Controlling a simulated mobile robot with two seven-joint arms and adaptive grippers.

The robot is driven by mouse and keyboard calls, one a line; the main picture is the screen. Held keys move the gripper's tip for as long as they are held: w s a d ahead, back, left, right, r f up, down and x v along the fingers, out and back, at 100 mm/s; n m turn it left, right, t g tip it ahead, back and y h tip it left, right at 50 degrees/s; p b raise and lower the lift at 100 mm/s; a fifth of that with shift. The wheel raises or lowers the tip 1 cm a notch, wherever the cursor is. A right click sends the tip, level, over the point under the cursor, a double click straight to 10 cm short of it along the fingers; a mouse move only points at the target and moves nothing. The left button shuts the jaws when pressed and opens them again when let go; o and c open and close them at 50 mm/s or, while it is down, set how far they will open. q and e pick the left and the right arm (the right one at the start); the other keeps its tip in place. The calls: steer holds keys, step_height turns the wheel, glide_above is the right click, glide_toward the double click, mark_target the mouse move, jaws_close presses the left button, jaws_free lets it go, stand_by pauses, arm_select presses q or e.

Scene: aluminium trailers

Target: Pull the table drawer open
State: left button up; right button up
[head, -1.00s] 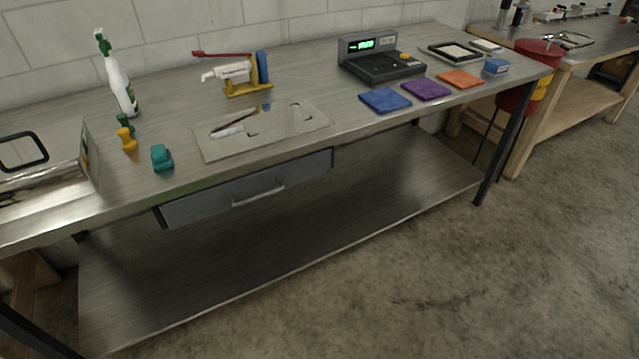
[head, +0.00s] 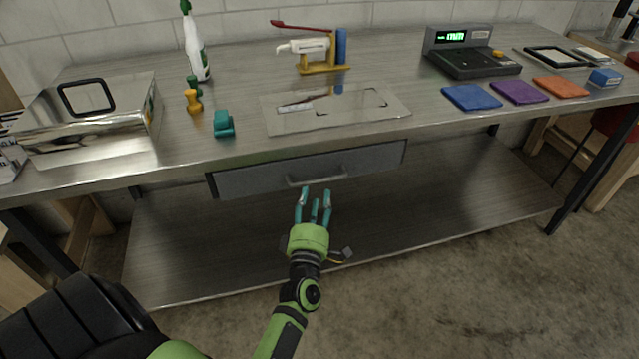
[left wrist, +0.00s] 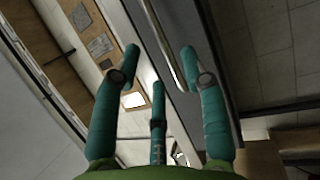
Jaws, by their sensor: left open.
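The table drawer (head: 240,181) has a grey front and hangs under the steel table top (head: 420,130). It looks closed. Its pale bar handle (head: 317,181) sits near the middle of the front. My left gripper (head: 315,197), with teal fingers and a green palm, is open and empty just below and in front of the handle. In the left wrist view the open fingers (left wrist: 160,65) point toward the drawer, and a pale bar that looks like the handle (left wrist: 164,45) runs between them. I cannot tell whether any finger touches it. My right gripper is not in view.
On the table top are a shiny metal box (head: 90,125), a spray bottle (head: 196,50), a clear board (head: 350,115), a scale (head: 470,62) and folded cloths (head: 470,97). A lower shelf (head: 430,200) runs beneath the drawer. The floor at the right is clear.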

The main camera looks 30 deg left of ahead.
mark_target(319, 181)
arm_select(q)
steer(key=b+x, duration=0.1)
steer(key=x, duration=0.5)
steer(key=shift+w, duration=0.3)
jaws_close()
